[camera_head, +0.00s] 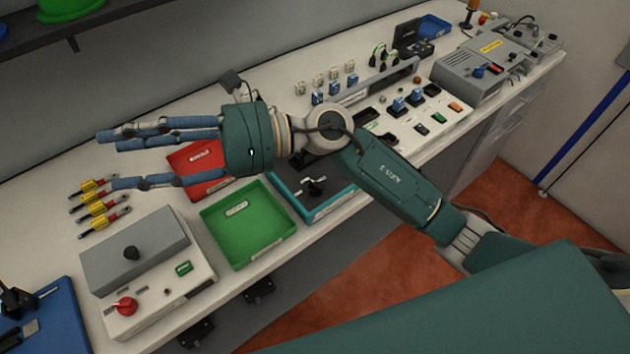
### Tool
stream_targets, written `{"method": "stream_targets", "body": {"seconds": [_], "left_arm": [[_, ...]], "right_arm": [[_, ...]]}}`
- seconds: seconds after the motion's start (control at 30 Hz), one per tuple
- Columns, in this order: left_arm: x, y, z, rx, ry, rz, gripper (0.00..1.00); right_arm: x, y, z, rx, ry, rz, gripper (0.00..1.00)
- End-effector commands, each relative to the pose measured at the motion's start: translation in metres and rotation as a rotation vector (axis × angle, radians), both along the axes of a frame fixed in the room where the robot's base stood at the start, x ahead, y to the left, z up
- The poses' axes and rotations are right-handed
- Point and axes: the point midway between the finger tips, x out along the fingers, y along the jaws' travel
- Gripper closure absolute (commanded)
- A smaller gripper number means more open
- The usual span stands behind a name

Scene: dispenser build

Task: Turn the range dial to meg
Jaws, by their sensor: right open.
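My right gripper (107,160) reaches in from the right across the bench, its blue-grey fingers spread, pointing left and empty. Below its fingers, at the front left, is a white box (150,310) with a grey top (135,247). At the far right is a grey unit (470,90) with a yellow label and a blue knob (478,71). I cannot read dial marks, so which knob is the range dial is unclear. My left gripper is not in view.
Several yellow-and-red tools (95,205) lie at left. Small parts line the back.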

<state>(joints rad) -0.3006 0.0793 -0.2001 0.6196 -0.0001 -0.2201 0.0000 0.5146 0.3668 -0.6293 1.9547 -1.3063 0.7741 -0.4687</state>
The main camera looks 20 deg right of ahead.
Motion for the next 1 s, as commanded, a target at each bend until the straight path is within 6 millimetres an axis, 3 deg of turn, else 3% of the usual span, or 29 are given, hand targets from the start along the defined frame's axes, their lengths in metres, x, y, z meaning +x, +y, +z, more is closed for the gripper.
{"method": "stream_targets", "body": {"seconds": [0.07,0.17,0.2,0.3,0.4,0.5,0.6,0.77,1.0], "left_arm": [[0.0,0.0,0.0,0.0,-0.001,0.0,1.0],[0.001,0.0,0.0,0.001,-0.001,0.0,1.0],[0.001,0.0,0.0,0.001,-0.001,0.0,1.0],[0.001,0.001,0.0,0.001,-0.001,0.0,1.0],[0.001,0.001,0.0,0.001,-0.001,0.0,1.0],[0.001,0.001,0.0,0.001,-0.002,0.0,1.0],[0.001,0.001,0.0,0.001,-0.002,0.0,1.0],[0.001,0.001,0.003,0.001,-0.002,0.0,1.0],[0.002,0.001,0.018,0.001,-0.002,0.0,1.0]], "right_arm": [[-0.004,-0.001,-0.049,-0.251,-0.162,0.088,0.55],[0.004,-0.03,-0.114,-0.586,-0.328,0.195,0.55],[0.012,-0.051,-0.137,-0.723,-0.378,0.233,0.55],[0.039,-0.118,-0.176,-1.052,-0.457,0.312,0.55],[0.062,-0.186,-0.189,-1.325,-0.476,0.368,0.55],[0.075,-0.238,-0.186,-1.515,-0.46,0.4,0.55],[0.081,-0.267,-0.18,-1.618,-0.44,0.418,0.55],[0.081,-0.278,-0.187,-1.656,-0.425,0.427,0.55],[0.08,-0.277,-0.227,-1.652,-0.422,0.429,0.55]]}}
